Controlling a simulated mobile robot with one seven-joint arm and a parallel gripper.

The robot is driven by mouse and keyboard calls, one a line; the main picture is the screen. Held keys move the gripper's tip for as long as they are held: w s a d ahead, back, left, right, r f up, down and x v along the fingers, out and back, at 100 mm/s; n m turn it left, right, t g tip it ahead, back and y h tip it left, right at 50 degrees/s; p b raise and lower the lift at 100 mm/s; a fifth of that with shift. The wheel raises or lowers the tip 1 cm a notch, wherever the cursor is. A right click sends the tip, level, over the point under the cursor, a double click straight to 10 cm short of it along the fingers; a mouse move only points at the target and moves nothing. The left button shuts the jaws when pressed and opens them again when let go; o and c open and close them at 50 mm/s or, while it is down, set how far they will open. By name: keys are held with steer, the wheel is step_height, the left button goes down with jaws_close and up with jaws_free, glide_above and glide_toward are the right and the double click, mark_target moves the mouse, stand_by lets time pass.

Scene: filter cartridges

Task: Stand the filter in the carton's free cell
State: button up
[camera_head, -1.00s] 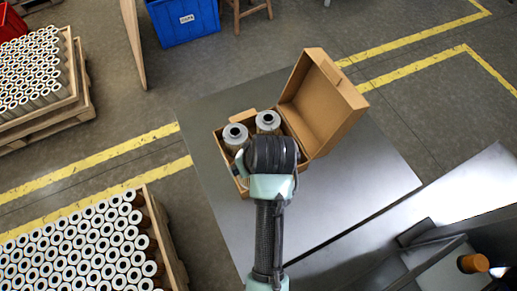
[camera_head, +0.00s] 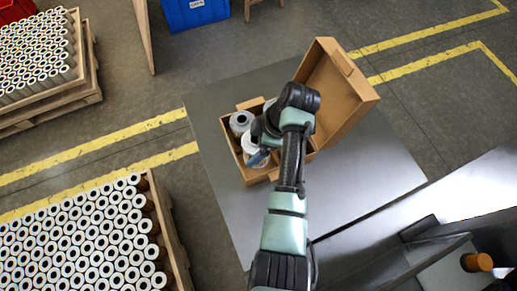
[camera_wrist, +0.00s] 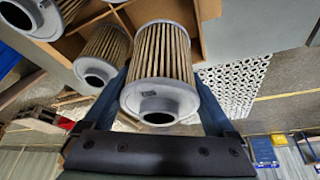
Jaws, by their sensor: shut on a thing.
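The held filter (camera_head: 256,147), pleated with grey-white caps, is over the front part of the open cardboard carton (camera_head: 251,178). My gripper (camera_head: 264,156) is shut on it. In the wrist view, the held filter (camera_wrist: 160,62) is between the two fingers of my gripper (camera_wrist: 163,98), its capped spout towards the camera. Whether its far end is inside a cell is hidden. Two other filters stand in the carton, one at the left (camera_head: 240,121) and one behind (camera_head: 270,103), partly covered by my arm. The wrist view shows the carton's dividers (camera_wrist: 72,47) and a neighbouring filter (camera_wrist: 104,52) close by.
The carton's raised lid (camera_head: 342,95) stands open at the right rear. The grey table (camera_head: 375,165) is clear to the right. Pallets of many filters stand at the lower left (camera_head: 90,240) and upper left (camera_head: 35,60). A blue bin (camera_head: 195,12) is behind.

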steer(key=shift+w+f, duration=0.1)
steer(key=shift+f, duration=3.25)
steer(key=shift+f, duration=0.1)
steer(key=o, duration=1.1)
